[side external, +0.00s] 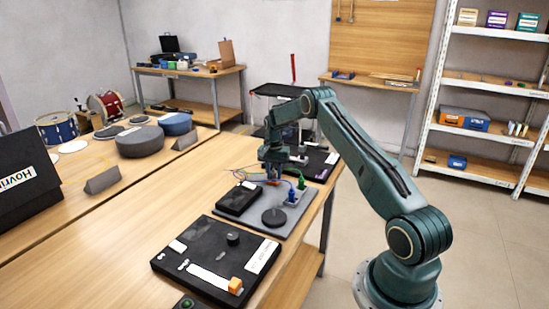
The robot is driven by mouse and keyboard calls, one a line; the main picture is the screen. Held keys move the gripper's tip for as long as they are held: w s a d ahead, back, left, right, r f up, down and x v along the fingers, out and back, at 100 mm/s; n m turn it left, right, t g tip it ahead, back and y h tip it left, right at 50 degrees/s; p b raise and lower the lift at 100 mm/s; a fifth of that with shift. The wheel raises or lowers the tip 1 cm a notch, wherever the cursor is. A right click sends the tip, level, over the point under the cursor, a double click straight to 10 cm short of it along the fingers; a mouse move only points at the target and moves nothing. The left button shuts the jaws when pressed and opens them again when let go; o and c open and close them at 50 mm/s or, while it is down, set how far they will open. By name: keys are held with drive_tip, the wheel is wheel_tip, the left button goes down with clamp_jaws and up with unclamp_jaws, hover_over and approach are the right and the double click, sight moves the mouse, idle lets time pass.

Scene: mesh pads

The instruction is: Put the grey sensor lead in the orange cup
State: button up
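My gripper (272,172) points down over the far part of a grey mat (303,208) on the wooden table. Its fingers are small and dark here, and I cannot tell whether they are open or hold anything. A small orange-red piece (272,182) shows right below the fingers, partly hidden; I cannot tell whether it is the orange cup. Thin dark leads (240,174) run on the left of the gripper, too fine to tell which is the grey sensor lead. Blue (292,197) and green (301,183) upright pieces stand on the mat to the right of the gripper.
A black box (238,199) and a black disc (274,217) lie on the mat. A black panel (205,262) with an orange block (235,286) lies nearer the camera. Another dark panel (318,160) is behind. Bare table (150,225) lies to the left.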

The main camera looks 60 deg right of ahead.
sight(273, 169)
drive_tip(key=shift+a+f, duration=0.2)
drive_tip(key=shift+f, duration=0.35)
drive_tip(key=shift+w+r, duration=0.15)
drive_tip(key=shift+r, duration=0.3)
wheel_tip(273, 169, up, 12)
drive_tip(key=shift+d+r, duration=0.15)
drive_tip(key=shift+r, duration=0.1)
idle(0.3)
